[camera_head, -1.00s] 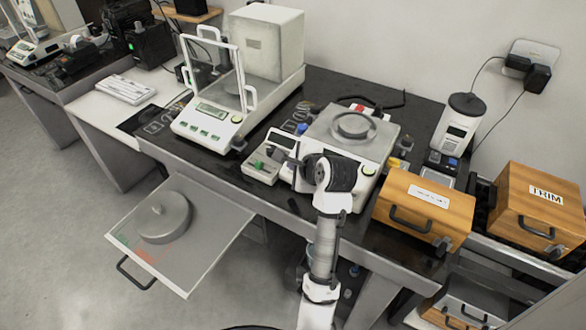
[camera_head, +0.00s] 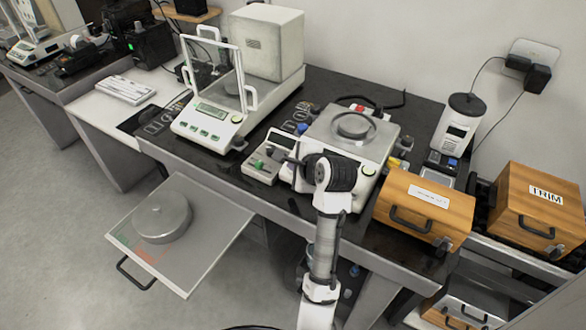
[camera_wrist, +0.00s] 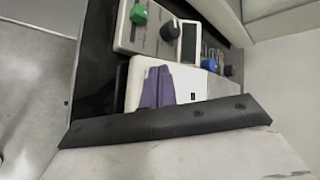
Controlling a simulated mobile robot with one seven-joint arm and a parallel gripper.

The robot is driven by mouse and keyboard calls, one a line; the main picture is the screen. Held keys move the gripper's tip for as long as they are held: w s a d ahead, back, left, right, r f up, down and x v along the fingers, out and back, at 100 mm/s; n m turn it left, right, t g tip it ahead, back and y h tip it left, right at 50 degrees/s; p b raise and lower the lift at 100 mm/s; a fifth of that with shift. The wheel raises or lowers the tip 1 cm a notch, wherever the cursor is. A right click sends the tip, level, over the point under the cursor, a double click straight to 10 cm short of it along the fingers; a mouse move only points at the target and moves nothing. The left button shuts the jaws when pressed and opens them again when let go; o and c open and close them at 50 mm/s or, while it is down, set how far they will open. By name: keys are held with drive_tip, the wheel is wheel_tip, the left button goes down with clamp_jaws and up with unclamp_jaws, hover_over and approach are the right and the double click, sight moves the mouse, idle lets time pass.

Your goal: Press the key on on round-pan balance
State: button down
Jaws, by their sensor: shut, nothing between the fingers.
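The round-pan balance (camera_head: 378,150) stands on the dark table, a pale box with a round metal pan (camera_head: 352,126) on top. My arm covers much of the front, so I cannot tell which key is the on key. My gripper (camera_head: 291,158) is at the left of the balance's front. In the wrist view its purple-grey fingers (camera_wrist: 158,87) are together and empty, in front of a white casing (camera_wrist: 191,80). I cannot tell whether they touch it.
A control box (camera_head: 262,166) with a green knob (camera_wrist: 138,14) and a dark knob (camera_wrist: 170,30) stands close left of the balance. A glass-shielded balance (camera_head: 212,125) is further left. A wooden case (camera_head: 425,208) stands close right. An open tray (camera_head: 205,235) sticks out at front left.

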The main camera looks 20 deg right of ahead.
drive_tip(key=shift+f, duration=0.1)
idle(0.3)
drive_tip(key=shift+w+f, duration=0.1)
drive_tip(key=shift+f, duration=0.2)
drive_tip(key=shift+d+f+p, duration=0.15)
drive_tip(key=shift+f+p, duration=0.2)
idle(0.6)
drive_tip(key=shift+a+r+p, duration=0.2)
drive_tip(key=shift+r+p, duration=0.65)
drive_tip(key=shift+p, duration=0.35)
drive_tip(key=shift+s+a+r+p, duration=0.2)
drive_tip(key=shift+r+p, duration=0.35)
drive_tip(key=shift+r, duration=0.2)
drive_tip(key=shift+s+a+r+p, duration=0.15)
drive_tip(key=shift+r+p, duration=0.45)
drive_tip(key=shift+r, duration=0.2)
drive_tip(key=shift+s+a+r+p, duration=0.2)
drive_tip(key=shift+r+p, duration=0.35)
drive_tip(key=shift+r, duration=0.2)
